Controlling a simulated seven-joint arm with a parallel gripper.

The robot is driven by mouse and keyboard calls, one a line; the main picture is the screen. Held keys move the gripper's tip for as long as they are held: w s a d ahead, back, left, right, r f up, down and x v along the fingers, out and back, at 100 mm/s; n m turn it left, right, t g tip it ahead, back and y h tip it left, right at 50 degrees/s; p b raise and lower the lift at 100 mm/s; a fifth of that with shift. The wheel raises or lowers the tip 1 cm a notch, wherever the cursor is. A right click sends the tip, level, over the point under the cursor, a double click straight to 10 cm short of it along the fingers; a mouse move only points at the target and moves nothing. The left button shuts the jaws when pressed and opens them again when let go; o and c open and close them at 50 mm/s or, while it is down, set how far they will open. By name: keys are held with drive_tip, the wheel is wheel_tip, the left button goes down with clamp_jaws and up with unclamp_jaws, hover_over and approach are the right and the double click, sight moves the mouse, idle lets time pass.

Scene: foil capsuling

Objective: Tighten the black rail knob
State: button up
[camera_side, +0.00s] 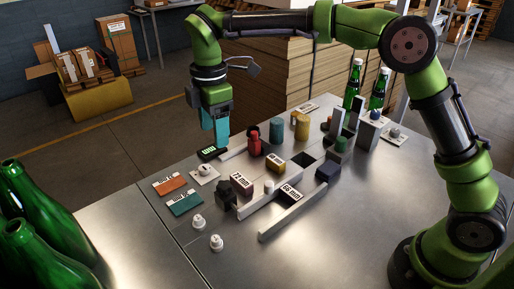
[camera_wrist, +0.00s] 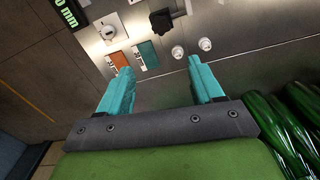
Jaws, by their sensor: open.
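The black rail knob (camera_side: 226,193) appears to be the dark lobed piece at the near left end of the rails, beside the dark red block marked 72 mm (camera_side: 241,186). In the wrist view the black knob (camera_wrist: 161,20) shows at the top, beyond the fingertips. My gripper (camera_side: 216,144) has teal fingers pointing down, at the far left edge of the table, above and apart from the knob. In the wrist view my gripper (camera_wrist: 160,67) is open with nothing between its fingers.
An orange card (camera_side: 169,185), a teal card (camera_side: 184,203) and two white knobs (camera_side: 198,221) lie left of the rails. A black display (camera_side: 208,153) sits below my gripper. A red piece (camera_side: 255,145) stands close by. Green bottles (camera_side: 50,235) are at the near left.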

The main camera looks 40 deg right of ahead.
sight(223, 185)
drive_tip(key=shift+n, duration=0.8)
drive_tip(key=f, duration=1.6)
drive_tip(key=shift+s+d, duration=0.2)
drive_tip(key=shift+d, duration=0.05)
drive_tip(key=shift+r, duration=0.1)
drive_tip(key=c, duration=1.1)
drive_tip(key=shift+o, duration=0.2)
